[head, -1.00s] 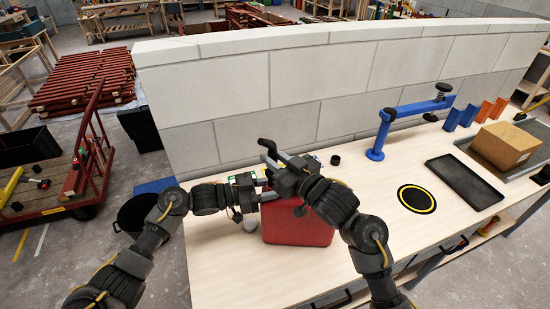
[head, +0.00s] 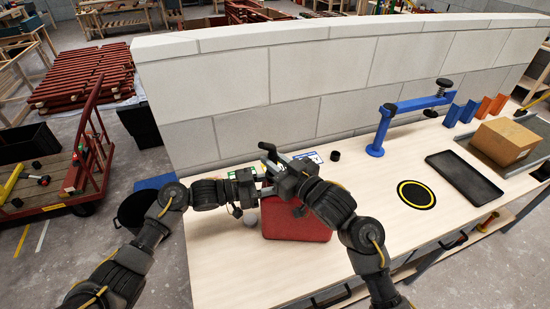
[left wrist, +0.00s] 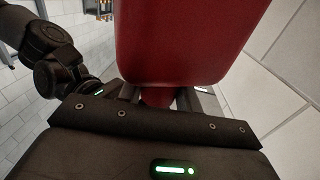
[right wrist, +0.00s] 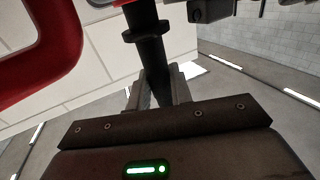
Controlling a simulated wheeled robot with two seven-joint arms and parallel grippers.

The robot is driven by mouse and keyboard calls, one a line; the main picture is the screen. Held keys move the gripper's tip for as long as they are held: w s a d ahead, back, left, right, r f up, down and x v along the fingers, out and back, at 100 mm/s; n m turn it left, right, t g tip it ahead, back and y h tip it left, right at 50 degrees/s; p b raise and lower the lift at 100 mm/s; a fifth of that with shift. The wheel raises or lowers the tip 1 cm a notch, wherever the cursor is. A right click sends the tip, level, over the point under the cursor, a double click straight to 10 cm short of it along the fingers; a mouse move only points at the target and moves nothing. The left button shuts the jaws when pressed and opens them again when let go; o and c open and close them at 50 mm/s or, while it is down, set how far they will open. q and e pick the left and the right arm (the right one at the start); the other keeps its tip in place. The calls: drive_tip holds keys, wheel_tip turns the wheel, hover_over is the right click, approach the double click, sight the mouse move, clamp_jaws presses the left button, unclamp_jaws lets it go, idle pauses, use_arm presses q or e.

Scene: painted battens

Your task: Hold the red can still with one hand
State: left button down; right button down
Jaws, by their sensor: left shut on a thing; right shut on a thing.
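The red can (head: 297,221) stands on the pale bench top, its upper left part hidden behind my grippers. My left gripper (head: 261,190) is shut on a narrow red part of the can; the can's body (left wrist: 185,40) fills the top of the left wrist view. My right gripper (head: 272,170) is shut on a black tube with a collar (right wrist: 151,55), above the can's top left. A red loop (right wrist: 45,50) shows beside the tube in the right wrist view. Whether the tube touches the can is hidden.
A blue clamp stand (head: 385,125), a black ring mat (head: 416,194), a dark tray (head: 464,178) and a cardboard box (head: 506,144) are to the right. A small grey round thing (head: 250,220) lies left of the can.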

drive_tip(key=shift+f, duration=1)
drive_tip(key=c, duration=1.2)
unclamp_jaws()
drive_tip(key=shift+o, duration=0.2)
drive_tip(key=v, duration=1.2)
use_arm(q)
drive_tip(key=c, duration=0.9)
unclamp_jaws()
